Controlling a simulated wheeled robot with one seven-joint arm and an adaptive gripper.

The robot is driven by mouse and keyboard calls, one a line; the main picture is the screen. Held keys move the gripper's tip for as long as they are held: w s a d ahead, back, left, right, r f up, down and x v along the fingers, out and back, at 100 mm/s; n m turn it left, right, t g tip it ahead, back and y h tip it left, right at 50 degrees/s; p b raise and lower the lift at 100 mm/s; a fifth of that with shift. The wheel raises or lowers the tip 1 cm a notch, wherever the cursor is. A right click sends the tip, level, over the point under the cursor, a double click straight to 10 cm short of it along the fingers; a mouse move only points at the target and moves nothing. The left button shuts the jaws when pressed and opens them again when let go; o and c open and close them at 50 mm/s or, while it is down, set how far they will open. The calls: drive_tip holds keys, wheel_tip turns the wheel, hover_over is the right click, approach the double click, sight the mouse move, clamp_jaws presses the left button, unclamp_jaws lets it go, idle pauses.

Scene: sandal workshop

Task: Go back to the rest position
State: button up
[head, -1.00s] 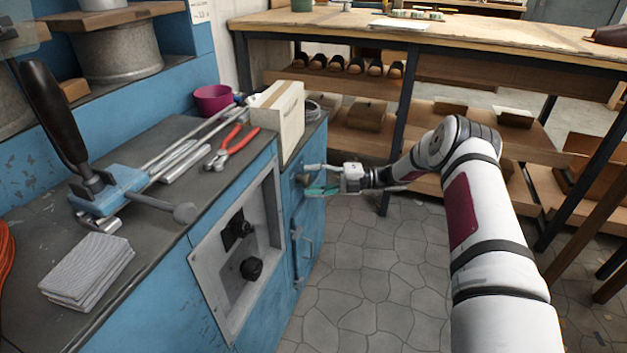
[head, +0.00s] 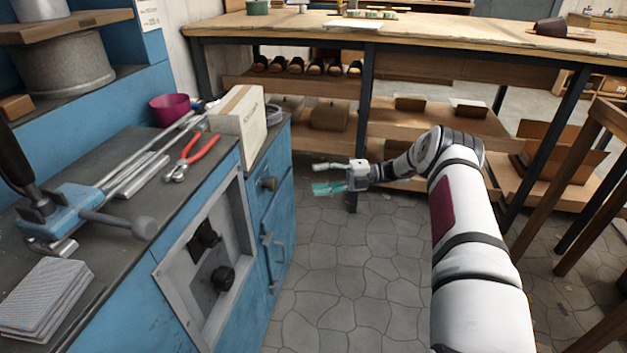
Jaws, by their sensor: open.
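My gripper (head: 322,177) is at the end of my white arm, in the middle of the head view. Its two fingers point left and stand apart, with nothing seen between them. One finger is pale and the other shows teal. It hangs over the stone floor (head: 345,270), right of the blue cabinet (head: 283,222) and clear of it, in front of the wooden workbench.
Red pliers (head: 192,155), a cream box (head: 240,122), a magenta bowl (head: 170,108) and a blue clamp tool (head: 75,208) are on the cabinet top. The workbench (head: 440,40) with shelved sandals (head: 315,67) stands behind. Wooden legs (head: 570,185) rise at right.

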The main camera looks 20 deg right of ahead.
idle(0.4)
drive_tip(key=s+a+r+n+g+h, duration=0.2)
drive_tip(key=s+a+r+n+g, duration=0.1)
drive_tip(key=a+r+n, duration=0.3)
drive_tip(key=s+a+r+n+g+h, duration=0.25)
drive_tip(key=a+r+n, duration=0.2)
drive_tip(key=r, duration=0.35)
drive_tip(key=s+a+r+n+g+h, duration=0.2)
drive_tip(key=s+a+r+n+h, duration=0.25)
drive_tip(key=s+r+n, duration=0.6)
drive_tip(key=s+d+f+n+t+h, duration=0.15)
drive_tip(key=s+n+h, duration=0.25)
drive_tip(key=s+n, duration=0.9)
drive_tip(key=s+n+t+h, duration=0.2)
drive_tip(key=s+n+h, duration=0.25)
drive_tip(key=s, duration=1.75)
wheel_tip(320, 180, up, 29)
drive_tip(key=d+t+p, duration=0.1)
drive_tip(key=t+p, duration=0.2)
drive_tip(key=p, duration=2.5)
drive_tip(key=shift+w+r+t, duration=0.15)
drive_tip(key=shift+t, duration=0.25)
